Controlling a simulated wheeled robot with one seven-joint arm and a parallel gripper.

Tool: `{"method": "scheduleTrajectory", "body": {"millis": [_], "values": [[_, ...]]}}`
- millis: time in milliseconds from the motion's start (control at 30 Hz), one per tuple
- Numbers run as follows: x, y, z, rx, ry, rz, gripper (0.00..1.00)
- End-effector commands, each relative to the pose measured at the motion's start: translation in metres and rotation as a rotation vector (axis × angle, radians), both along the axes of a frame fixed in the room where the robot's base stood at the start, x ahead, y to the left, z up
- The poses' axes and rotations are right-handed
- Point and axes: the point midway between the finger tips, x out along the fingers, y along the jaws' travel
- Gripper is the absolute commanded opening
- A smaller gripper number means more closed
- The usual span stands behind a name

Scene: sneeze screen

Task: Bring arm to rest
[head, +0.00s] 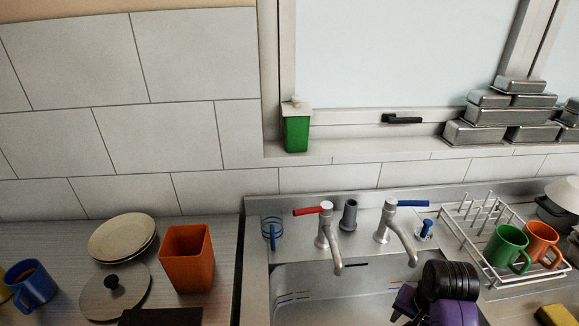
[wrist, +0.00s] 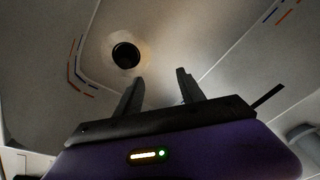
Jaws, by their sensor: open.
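My arm shows at the bottom right of the head view, with black and purple parts in front of the sink (head: 300,285). The fingertips are not clear there. In the wrist view, my gripper (wrist: 157,85) has its two dark fingers apart with nothing between them. Beyond the fingers is the metal basin of the sink (wrist: 190,40), with its round dark drain (wrist: 125,55) just left of the fingers.
Two taps, one with a red lever (head: 326,225) and one with a blue lever (head: 388,230), stand behind the basin. A dish rack (head: 475,225) with a green mug (head: 506,245) and an orange mug (head: 541,243) is at right. An orange container (head: 188,258) and plates (head: 122,236) stand at left.

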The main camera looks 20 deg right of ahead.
Motion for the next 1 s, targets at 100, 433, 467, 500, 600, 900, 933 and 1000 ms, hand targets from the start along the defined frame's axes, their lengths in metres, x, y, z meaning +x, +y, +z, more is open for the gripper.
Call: {"method": "scheduleTrajectory", "body": {"millis": [100, 433, 467, 500, 600, 900, 933, 1000], "values": [[0.021, -0.01, 0.011, -0.06, -0.09, 0.031, 0.46], [0.058, -0.026, 0.041, -0.323, -0.379, 0.193, 0.46], [0.059, -0.025, 0.045, -0.358, -0.413, 0.219, 0.46], [0.06, -0.021, 0.05, -0.405, -0.458, 0.256, 0.46], [0.055, -0.007, 0.065, -0.521, -0.575, 0.355, 0.46], [-0.003, 0.072, 0.112, -0.75, -0.872, 0.606, 0.46], [-0.011, 0.081, 0.116, -0.761, -0.897, 0.624, 0.46], [-0.031, 0.1, 0.128, -0.786, -0.953, 0.664, 0.46]]}}
